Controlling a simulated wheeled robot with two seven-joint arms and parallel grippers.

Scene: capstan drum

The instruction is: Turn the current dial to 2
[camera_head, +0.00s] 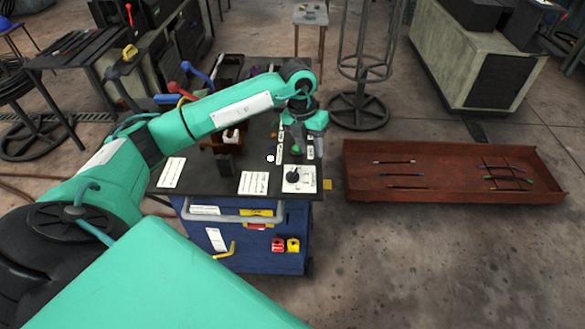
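A white dial plate (305,182) with a dark round knob (292,177) lies at the front right corner of the cart's dark top (215,180). It looks like the current dial; its numbers are too small to read. My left arm reaches in from the left over the cart. My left gripper (298,138) hangs over the cart's right side, behind the dial plate and apart from it. A small green part (296,150) shows just below the gripper, between white label strips. The fingers are too small and covered to tell if they are open. My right gripper is not in view.
The blue cart (260,245) has a grey front handle (245,217). A rusty tray (445,192) with several thin rods lies right of the cart. A wire stand (358,110) rises behind.

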